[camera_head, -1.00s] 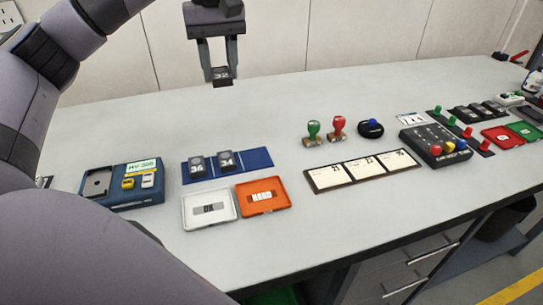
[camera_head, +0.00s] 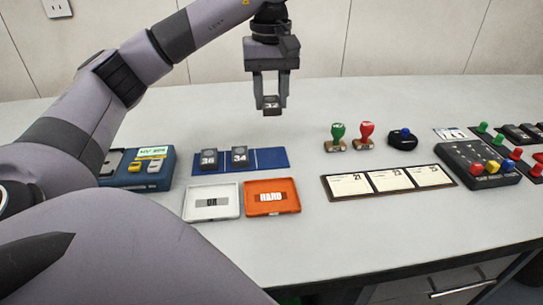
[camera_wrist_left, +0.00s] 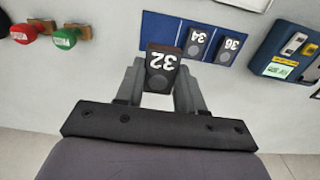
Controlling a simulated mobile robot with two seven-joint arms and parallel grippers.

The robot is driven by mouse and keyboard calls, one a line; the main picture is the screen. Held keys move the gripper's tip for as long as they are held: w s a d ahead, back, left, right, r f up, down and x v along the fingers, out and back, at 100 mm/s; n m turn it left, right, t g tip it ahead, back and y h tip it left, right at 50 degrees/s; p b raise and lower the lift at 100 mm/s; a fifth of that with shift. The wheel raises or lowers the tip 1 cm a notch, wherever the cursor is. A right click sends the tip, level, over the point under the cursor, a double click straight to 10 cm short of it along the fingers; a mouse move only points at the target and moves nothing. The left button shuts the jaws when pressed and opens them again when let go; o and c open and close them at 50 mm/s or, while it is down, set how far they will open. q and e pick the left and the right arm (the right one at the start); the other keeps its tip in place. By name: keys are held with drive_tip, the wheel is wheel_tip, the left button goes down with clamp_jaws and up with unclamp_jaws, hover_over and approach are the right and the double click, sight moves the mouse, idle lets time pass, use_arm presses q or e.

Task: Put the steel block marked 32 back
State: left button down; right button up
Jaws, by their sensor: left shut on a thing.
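My left gripper (camera_head: 271,98) is shut on the dark steel block marked 32 (camera_head: 271,106) and holds it above the bench, behind the blue mat's right part. The block marked 32 (camera_wrist_left: 161,68) also shows between the fingers in the left wrist view, with its number readable. The blue mat (camera_head: 272,158) lies flat on the bench. The blocks marked 36 (camera_head: 209,159) and 34 (camera_head: 240,156) stand on its left and middle parts. The right end of the mat is bare. My right gripper is not in view.
A white tray (camera_head: 212,214) and an orange tray marked HARD (camera_head: 272,209) lie in front of the mat. A blue tester (camera_head: 150,178) stands left of it. Green (camera_head: 337,137) and red (camera_head: 366,136) stamps stand to the right. A card holder (camera_head: 329,191) lies nearer the front.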

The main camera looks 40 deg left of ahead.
use_arm(q)
drive_tip(key=b, duration=0.2)
hover_over(271, 158)
wheel_tip(271, 158, down, 6)
drive_tip(key=shift+a+f, duration=0.1)
drive_tip(key=shift+f, duration=2.75)
drive_tip(key=shift+f+b, duration=0.2)
drive_tip(key=shift+b, duration=0.15)
drive_tip(key=c, duration=0.7)
unclamp_jaws()
